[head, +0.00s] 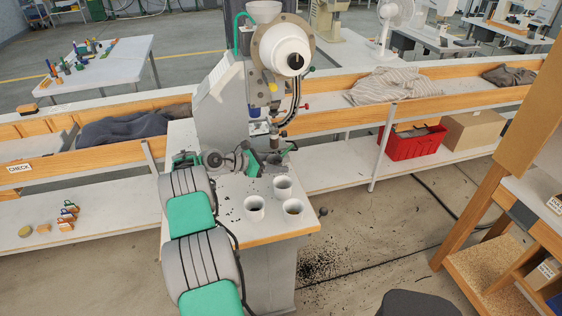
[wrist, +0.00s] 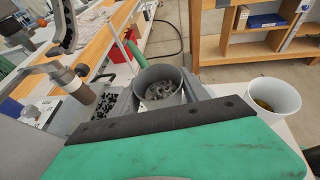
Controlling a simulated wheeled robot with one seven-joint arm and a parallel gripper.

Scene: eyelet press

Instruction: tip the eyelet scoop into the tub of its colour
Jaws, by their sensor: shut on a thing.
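My gripper (head: 267,158) is beside the eyelet press, under its head. In the wrist view the grey jaws (wrist: 160,88) are shut on the sides of a round grey scoop (wrist: 160,72). The scoop looks about level and holds silver-grey eyelets. Three white tubs stand on the press table: a left one (head: 254,210), a back one (head: 282,188) and a front right one (head: 293,210). They are nearer the table's front than my gripper. One tub (wrist: 287,96) shows at the right of the wrist view with brass-coloured contents. The other tubs' contents are too small to tell.
The press (head: 270,75) rises close behind my gripper. Dark eyelets lie scattered on the table (head: 232,228) and the floor (head: 322,265). A red crate (head: 412,145) sits on the bench behind. A wooden shelf unit (head: 480,215) stands at the right.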

